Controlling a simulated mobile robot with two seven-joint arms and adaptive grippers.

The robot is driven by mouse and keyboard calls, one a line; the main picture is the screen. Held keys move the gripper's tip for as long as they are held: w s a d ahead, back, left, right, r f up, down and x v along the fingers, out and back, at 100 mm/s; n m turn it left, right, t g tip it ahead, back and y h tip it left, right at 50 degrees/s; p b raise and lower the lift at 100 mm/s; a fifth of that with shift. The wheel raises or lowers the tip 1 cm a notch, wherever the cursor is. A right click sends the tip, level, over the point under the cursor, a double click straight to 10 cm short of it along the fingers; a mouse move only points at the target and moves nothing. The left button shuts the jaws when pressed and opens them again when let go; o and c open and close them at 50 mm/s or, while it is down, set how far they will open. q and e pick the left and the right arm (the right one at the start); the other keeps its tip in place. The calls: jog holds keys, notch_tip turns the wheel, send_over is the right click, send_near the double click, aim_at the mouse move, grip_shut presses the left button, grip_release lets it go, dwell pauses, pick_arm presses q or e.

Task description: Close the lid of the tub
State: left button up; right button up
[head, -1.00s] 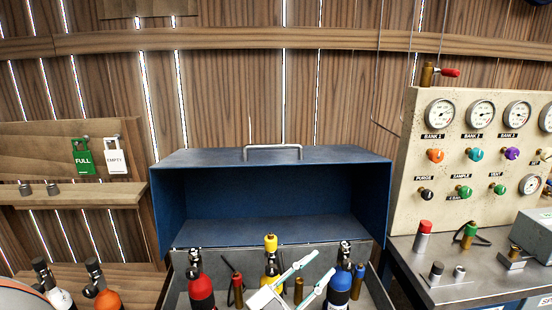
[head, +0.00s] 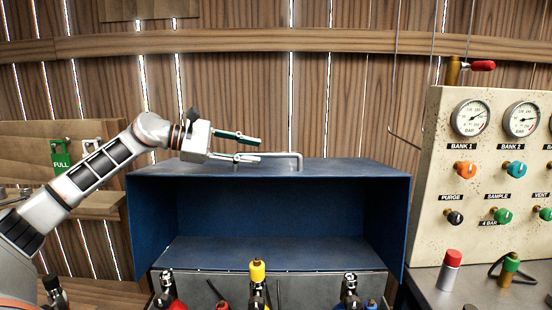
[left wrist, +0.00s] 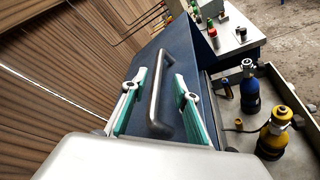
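The tub's lid (head: 270,215) is a blue, box-like cover that stands open, its hollow inside facing me in the head view. A grey metal bar handle (head: 297,158) is fixed on its top face. My left gripper (head: 259,149) is open and empty, with its fingers over the left part of the handle. In the left wrist view the handle (left wrist: 155,100) appears between the two spread fingers (left wrist: 160,82); I cannot tell if they touch it. The tub (head: 305,291) is below the lid, mostly cut off by the frame. My right gripper is not in view.
Several cylinders stand in the tub, including one with a yellow cap (head: 257,272). A gauge panel (head: 490,170) and a bench with a red-capped cylinder (head: 451,270) are at the right. A slatted wooden wall (head: 225,90) is close behind the lid.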

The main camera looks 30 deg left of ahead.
aim_at(268, 153)
pick_arm(q)
jog(key=shift+w+a+f, duration=0.1)
jog(key=shift+w+a, duration=0.1)
jog(key=shift+a, duration=0.05)
jog(key=shift+w+d, duration=0.25)
jog(key=shift+w, duration=0.05)
jog(key=p+x, duration=0.1)
jog(key=x, duration=0.4)
jog(key=shift+p+x, duration=0.35)
jog(key=shift+x, duration=0.45)
jog(key=shift+f, duration=0.2)
grip_shut()
